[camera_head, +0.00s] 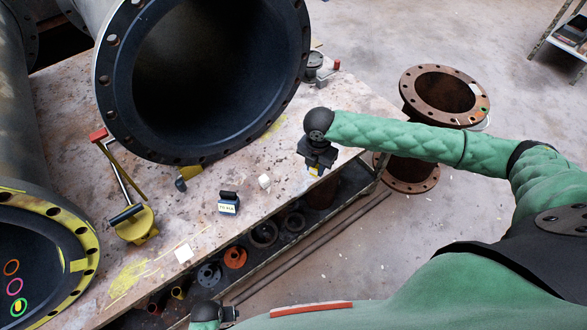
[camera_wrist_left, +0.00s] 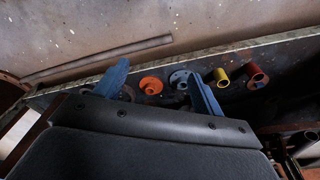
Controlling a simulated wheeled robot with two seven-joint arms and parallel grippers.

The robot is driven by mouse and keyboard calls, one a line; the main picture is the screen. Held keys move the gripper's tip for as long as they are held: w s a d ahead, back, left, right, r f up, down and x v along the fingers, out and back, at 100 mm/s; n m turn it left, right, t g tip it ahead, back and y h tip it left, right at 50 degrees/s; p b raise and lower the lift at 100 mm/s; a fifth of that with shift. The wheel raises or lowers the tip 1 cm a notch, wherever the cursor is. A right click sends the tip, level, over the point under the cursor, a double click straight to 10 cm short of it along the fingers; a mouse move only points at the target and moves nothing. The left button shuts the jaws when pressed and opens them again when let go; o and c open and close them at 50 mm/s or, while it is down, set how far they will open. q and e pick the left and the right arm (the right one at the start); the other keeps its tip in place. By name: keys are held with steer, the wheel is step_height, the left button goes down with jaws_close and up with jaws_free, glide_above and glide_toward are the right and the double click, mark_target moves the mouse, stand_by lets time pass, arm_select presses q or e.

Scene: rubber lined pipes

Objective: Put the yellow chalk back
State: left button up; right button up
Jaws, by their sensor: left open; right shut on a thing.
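My right gripper (camera_head: 316,171) is over the right edge of the workbench, pointing down. It is shut on a small yellow piece (camera_head: 314,170), which looks like the yellow chalk; the gripper hides most of it. My left gripper shows at the bottom of the head view (camera_head: 232,314), in front of the bench. In the left wrist view its two blue fingers (camera_wrist_left: 158,72) are apart with nothing between them, above the lower shelf.
The workbench (camera_head: 330,90) carries a large black-lined pipe (camera_head: 105,80), a yellow-based tool with a red-ended handle (camera_head: 137,225), a small dark labelled block (camera_head: 229,203) and a white cube (camera_head: 264,182). Rusty flanged pipe (camera_head: 445,92) stands right. An orange ring (camera_wrist_left: 151,85) lies below.

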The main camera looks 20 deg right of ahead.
steer(key=shift+w+f, duration=0.1)
steer(key=shift+w, duration=0.1)
steer(key=w+a+f+p, duration=0.1)
steer(key=w, duration=0.1)
steer(key=p, duration=0.3)
glide_above(294, 168)
step_height(294, 168, down, 5)
steer(key=shift+s+a+f, duration=0.1)
steer(key=shift+s+f, duration=0.05)
steer(key=shift+f, duration=0.05)
steer(key=shift+w+f, duration=0.2)
steer(key=shift+f, duration=0.05)
steer(key=shift+s+f+p, duration=0.1)
steer(key=shift+f+p, duration=0.65)
steer(key=shift+f, duration=0.9)
arm_select(q)
steer(key=s+a+f, duration=0.2)
steer(key=f, duration=0.4)
steer(key=s+a+f, duration=0.1)
steer(key=f, duration=0.6)
steer(key=shift+s+a+f+t, duration=0.3)
steer(key=shift+s+a, duration=0.05)
arm_select(e)
steer(key=shift+f, duration=0.3)
steer(key=shift+f, duration=0.1)
arm_select(q)
steer(key=shift+w+r, duration=0.1)
arm_select(e)
steer(key=o, duration=1)
